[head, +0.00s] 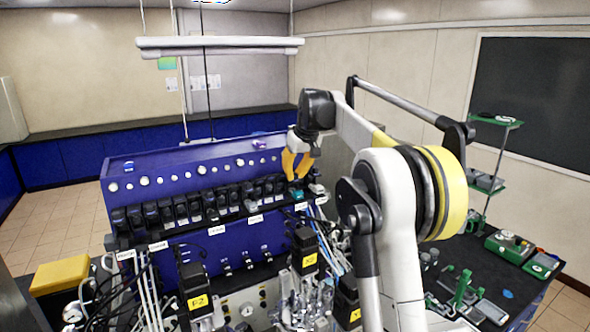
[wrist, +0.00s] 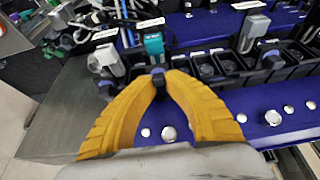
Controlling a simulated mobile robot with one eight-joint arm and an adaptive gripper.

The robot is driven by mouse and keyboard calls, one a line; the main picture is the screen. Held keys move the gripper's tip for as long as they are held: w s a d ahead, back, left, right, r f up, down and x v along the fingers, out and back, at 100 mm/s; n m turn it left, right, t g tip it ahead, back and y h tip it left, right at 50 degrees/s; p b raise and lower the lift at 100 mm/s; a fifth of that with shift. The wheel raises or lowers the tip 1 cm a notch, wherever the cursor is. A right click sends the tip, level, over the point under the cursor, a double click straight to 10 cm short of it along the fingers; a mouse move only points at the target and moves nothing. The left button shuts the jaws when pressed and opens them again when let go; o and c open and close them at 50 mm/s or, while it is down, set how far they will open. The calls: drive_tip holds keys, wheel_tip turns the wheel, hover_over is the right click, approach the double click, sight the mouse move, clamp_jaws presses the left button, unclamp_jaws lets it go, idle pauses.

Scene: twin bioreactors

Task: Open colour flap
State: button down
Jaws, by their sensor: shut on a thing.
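My gripper (head: 296,178) has yellow fingers and reaches down over the right end of the row of black modules on the blue bioreactor console. In the wrist view its fingertips (wrist: 158,80) are closed around a small black piece (wrist: 158,87) with a blue top. I cannot tell for certain whether this piece is the colour flap. A teal part (wrist: 153,44) stands just beyond the fingertips; it also shows below my gripper in the head view (head: 297,195). The fingers hide part of the held piece.
The blue console (head: 180,172) carries a row of black modules and several silver knobs. Cables and tubes hang at its front. A grey clip-like part (wrist: 108,58) stands left of the fingertips, and another (wrist: 252,32) stands right. A hanging white bar (head: 220,44) is above the console.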

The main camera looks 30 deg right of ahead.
drive_tip(key=shift+g+p, duration=0.4)
idle(0.4)
drive_tip(key=c, duration=1.4)
unclamp_jaws()
drive_tip(key=shift+w, duration=0.1)
drive_tip(key=v, duration=1.2)
drive_tip(key=shift+f, duration=0.1)
